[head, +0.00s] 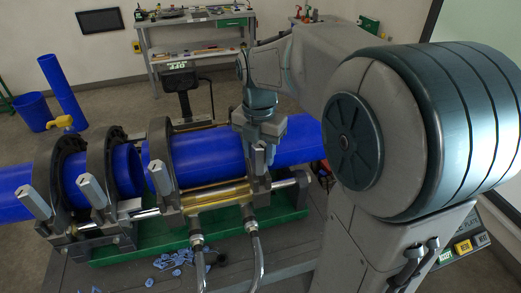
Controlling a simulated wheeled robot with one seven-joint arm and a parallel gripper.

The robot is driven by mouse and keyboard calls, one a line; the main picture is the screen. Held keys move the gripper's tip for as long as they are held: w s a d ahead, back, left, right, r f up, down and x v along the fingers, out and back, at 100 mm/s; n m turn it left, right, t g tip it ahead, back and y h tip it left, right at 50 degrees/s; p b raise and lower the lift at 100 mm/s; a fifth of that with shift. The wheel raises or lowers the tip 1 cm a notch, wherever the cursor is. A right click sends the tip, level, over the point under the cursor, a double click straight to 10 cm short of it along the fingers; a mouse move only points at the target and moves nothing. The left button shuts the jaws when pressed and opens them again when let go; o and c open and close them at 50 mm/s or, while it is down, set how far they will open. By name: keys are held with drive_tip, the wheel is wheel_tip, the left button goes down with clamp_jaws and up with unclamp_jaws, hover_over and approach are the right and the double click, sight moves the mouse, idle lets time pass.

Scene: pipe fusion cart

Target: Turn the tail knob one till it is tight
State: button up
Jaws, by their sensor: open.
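The pipe fusion cart holds a blue pipe (208,157) in a row of dark ring clamps. Grey clamp knobs stand along the front: one at the far left (37,204), one on the second clamp (92,191) and one on the third clamp (160,178). My gripper (260,155) points down at the rightmost clamp, in front of the pipe. Its jaws are open. A grey knob (258,164) shows at its fingertips; I cannot tell whether they touch it. The labels do not show, so I cannot tell which knob is tail knob one.
Two metal-ended hoses (256,250) rise in front of the clamps. Blue shavings (172,260) lie on the cart top. A workbench (200,48) stands at the back wall. A blue bin (33,111) is at the left. My arm covers the right side.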

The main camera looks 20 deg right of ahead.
drive_tip(key=shift+f, duration=0.1)
drive_tip(key=c, duration=0.7)
drive_tip(key=shift+m, duration=1.5)
drive_tip(key=shift+c, duration=0.2)
drive_tip(key=shift+m, duration=1.5)
